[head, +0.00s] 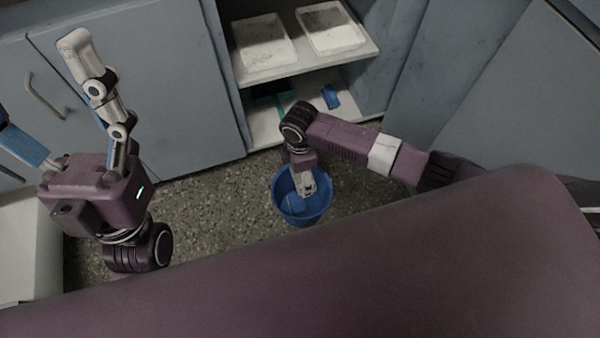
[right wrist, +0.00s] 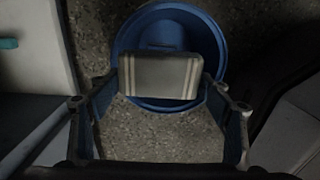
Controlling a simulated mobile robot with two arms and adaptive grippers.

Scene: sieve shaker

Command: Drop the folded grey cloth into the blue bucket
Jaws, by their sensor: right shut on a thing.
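The blue bucket (head: 302,213) stands on the speckled floor in front of the open cabinet. It also shows in the right wrist view (right wrist: 212,45), beyond the cloth. My right gripper (head: 307,188) points down at the bucket's mouth. In the right wrist view its fingers (right wrist: 163,80) are shut on the two sides of the folded grey cloth (right wrist: 160,76), which has pale stripes near its ends. The cloth covers part of the bucket's opening and near rim there. My left gripper (head: 38,78) is raised at the left, fingers spread and empty.
The open cabinet (head: 300,70) has white trays (head: 265,42) on its upper shelf and a small blue item (head: 330,96) lower down. Grey cabinet doors (head: 150,90) stand left of it. Bare floor (head: 215,200) lies left of the bucket.

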